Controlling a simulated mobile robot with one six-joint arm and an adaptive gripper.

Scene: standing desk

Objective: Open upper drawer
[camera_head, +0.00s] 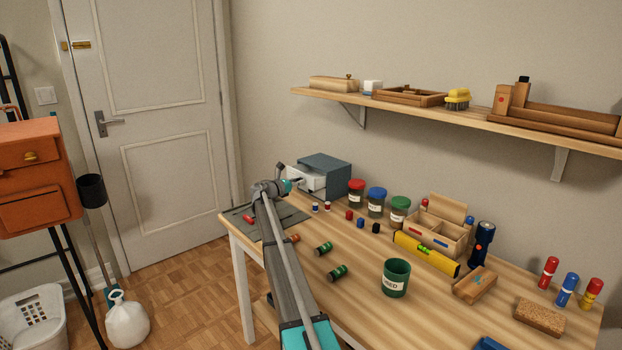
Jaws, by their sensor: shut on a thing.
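The blue-grey drawer box (328,163) stands at the back left of the desk, against the wall. Its white upper drawer (308,180) sticks out of the body toward the left, partly open. My gripper (296,183) is at the front of this drawer, shut on its handle. The handle is hidden by the gripper. The inside of the drawer and most of the box's lower front cannot be made out.
Lidded jars (376,202) stand right of the box. Small spools, green batteries (337,271) and a green cup (396,278) lie or stand on the desk. A grey mat (287,219) lies below my gripper. A shelf (440,112) hangs above.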

